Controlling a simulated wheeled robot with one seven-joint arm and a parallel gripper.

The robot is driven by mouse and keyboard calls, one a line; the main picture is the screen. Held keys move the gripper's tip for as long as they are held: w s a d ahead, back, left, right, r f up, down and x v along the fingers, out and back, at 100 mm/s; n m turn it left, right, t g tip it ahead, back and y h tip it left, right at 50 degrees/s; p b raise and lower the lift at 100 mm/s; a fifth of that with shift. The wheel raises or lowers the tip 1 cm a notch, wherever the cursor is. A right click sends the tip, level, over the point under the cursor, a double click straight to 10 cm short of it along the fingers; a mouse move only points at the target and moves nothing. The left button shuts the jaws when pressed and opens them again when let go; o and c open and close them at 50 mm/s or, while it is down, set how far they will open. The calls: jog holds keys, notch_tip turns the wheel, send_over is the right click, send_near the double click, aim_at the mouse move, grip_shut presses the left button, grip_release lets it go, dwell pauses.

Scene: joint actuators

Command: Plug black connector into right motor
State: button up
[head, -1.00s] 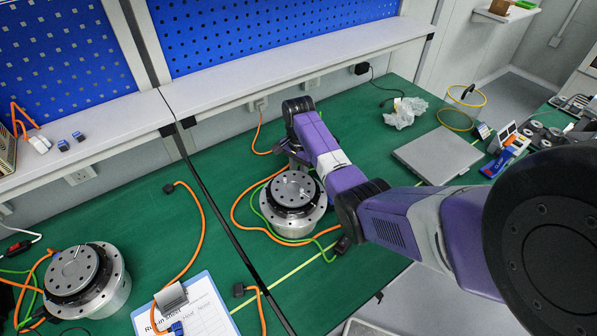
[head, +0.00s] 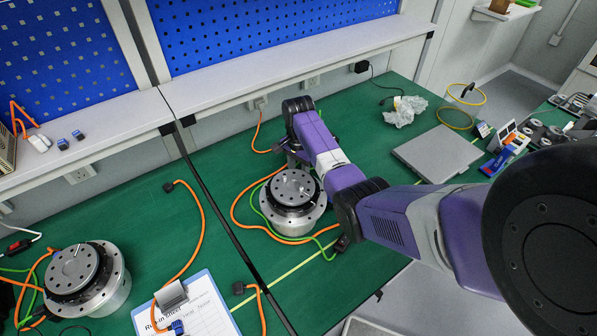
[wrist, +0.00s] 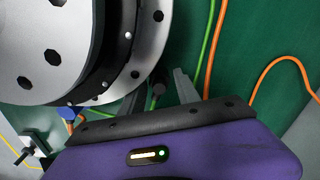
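The right motor (head: 293,195), a round silver and black unit, stands on the green bench in the middle of the head view. It fills the upper left of the wrist view (wrist: 75,50). My gripper (wrist: 160,92) is low behind the motor, close to its side. Its two grey fingers stand apart in the wrist view. A small dark, round-ended piece (wrist: 157,83), perhaps the black connector, shows between them with a green cable near it. I see gaps beside it, and cannot tell whether it is in the motor. My arm hides the fingertips in the head view.
Another motor (head: 85,280) stands at the left. Loose black cable ends (head: 170,187) lie on the bench, with orange cables around the right motor. A clipboard (head: 200,305) lies at the front. A grey flat case (head: 437,153) lies right of my arm.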

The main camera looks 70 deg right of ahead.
jog(key=shift+o, duration=0.2)
jog(key=shift+a, duration=0.1)
jog(key=shift+r, duration=3.95)
